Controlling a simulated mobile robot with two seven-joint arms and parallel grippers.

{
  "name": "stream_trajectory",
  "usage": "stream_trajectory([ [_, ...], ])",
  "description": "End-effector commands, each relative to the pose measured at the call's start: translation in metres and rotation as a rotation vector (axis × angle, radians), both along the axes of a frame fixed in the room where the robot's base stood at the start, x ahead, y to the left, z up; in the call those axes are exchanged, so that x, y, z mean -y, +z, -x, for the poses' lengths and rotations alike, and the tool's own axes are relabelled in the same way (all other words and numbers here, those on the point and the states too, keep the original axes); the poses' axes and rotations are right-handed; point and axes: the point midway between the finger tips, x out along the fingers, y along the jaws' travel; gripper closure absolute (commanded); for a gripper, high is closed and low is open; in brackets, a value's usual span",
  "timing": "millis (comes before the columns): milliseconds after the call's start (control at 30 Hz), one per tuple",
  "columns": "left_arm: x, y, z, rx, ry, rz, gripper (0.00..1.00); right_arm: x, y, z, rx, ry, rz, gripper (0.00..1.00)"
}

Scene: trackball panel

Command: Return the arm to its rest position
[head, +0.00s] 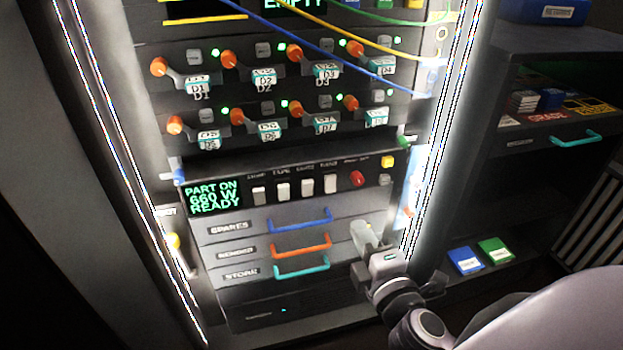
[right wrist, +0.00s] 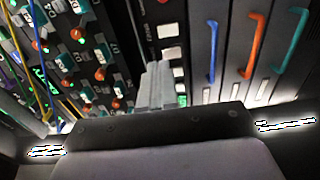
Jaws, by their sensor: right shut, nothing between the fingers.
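My right gripper (head: 364,236) is in front of the rack's drawers, near their right end, with its fingers pointing up and left. It is shut and empty. In the right wrist view its closed fingers (right wrist: 157,88) point toward the switch row, apart from the drawer handles. My right arm (head: 425,328) comes in from the lower right. My left gripper is not in view.
The rack has drawers with blue (head: 300,220), orange (head: 302,246) and teal (head: 302,267) handles. Above are a display (head: 213,197), white switches (head: 283,190) and a red knob (head: 357,178). Cables (head: 345,62) hang across the top. A dark shelf (head: 540,165) stands at the right.

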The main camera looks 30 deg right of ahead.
Motion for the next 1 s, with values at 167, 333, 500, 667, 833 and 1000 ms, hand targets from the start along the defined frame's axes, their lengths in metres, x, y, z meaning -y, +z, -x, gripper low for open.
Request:
stream_trajectory([
  [167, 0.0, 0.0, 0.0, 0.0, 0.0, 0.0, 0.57, 0.0, -0.001, 0.0, -0.003, 0.001, -0.008, 1.0],
  [333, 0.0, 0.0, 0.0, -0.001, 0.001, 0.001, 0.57, -0.009, -0.029, 0.006, -0.068, 0.019, -0.172, 1.0],
  [500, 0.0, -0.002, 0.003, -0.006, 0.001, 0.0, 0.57, -0.033, -0.085, 0.024, -0.207, 0.027, -0.563, 1.0],
  [667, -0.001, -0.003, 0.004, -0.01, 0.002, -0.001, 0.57, -0.063, -0.132, 0.05, -0.336, -0.009, -0.972, 1.0],
  [833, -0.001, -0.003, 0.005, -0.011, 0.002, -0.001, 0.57, -0.098, -0.169, 0.082, -0.453, -0.099, -1.406, 1.0],
  [1000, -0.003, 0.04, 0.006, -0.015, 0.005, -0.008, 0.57, -0.104, -0.134, 0.092, -0.475, -0.14, -1.527, 1.0],
])
